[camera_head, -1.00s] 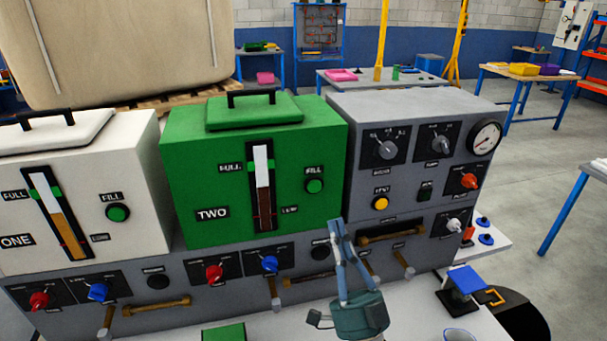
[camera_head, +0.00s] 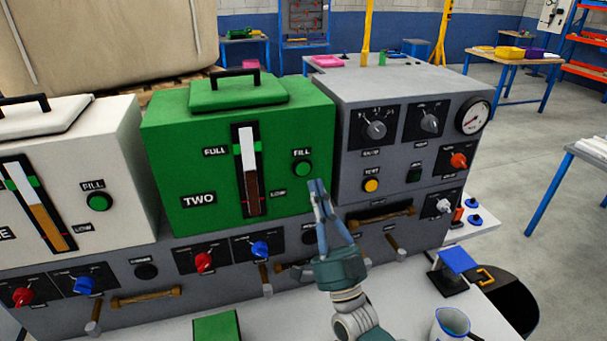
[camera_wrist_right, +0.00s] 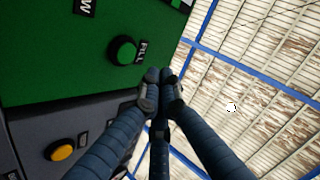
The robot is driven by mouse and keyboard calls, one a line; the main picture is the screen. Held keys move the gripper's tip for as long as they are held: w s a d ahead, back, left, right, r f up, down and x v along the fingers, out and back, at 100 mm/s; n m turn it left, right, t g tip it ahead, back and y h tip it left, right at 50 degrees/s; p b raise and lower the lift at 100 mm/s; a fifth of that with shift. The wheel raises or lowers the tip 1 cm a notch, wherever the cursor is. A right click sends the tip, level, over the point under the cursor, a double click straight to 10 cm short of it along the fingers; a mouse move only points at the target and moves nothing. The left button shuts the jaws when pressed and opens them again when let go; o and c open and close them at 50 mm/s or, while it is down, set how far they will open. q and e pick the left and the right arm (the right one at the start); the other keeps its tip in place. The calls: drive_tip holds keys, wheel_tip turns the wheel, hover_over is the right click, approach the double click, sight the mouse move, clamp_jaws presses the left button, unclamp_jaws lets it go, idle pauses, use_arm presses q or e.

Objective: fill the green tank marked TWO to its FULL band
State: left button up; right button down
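The green tank marked TWO (camera_head: 175,150) stands on the grey panel, lid on. Its gauge (camera_head: 250,170) shows a brown column reaching about mid-height, below the green FULL band, with white above. Its green FILL button (camera_head: 303,168) is right of the gauge; it also shows in the right wrist view (camera_wrist_right: 123,50). My right gripper (camera_head: 316,184) has its fingertips together, pointing up, just below and right of that button in the head view. The wrist view shows the fingers closed with nothing between them, apart from the button as far as I can tell. My left gripper is not in view.
The white tank ONE (camera_head: 100,135) with its own FILL button (camera_head: 99,202) stands to the left. A grey cabinet (camera_head: 400,85) with knobs and a yellow button (camera_head: 371,186) stands to the right. A jug (camera_head: 450,325) and a blue-topped block (camera_head: 457,260) are at the lower right.

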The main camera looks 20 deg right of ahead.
sight(303, 169)
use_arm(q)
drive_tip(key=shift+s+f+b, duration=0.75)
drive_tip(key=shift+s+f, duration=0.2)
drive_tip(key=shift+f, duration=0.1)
use_arm(e)
drive_tip(key=w, duration=0.3)
drive_tip(key=shift+w, duration=0.3)
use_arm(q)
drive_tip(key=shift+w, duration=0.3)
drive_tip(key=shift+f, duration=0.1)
use_arm(e)
drive_tip(key=shift+w, duration=0.15)
use_arm(q)
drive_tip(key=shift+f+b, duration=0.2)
drive_tip(key=shift+b, duration=0.1)
use_arm(e)
drive_tip(key=shift+w+a, duration=0.1)
drive_tip(key=shift+w, duration=0.2)
use_arm(q)
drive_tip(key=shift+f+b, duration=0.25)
drive_tip(key=shift+b, duration=0.05)
use_arm(e)
drive_tip(key=shift+w, duration=0.35)
idle(4.5)
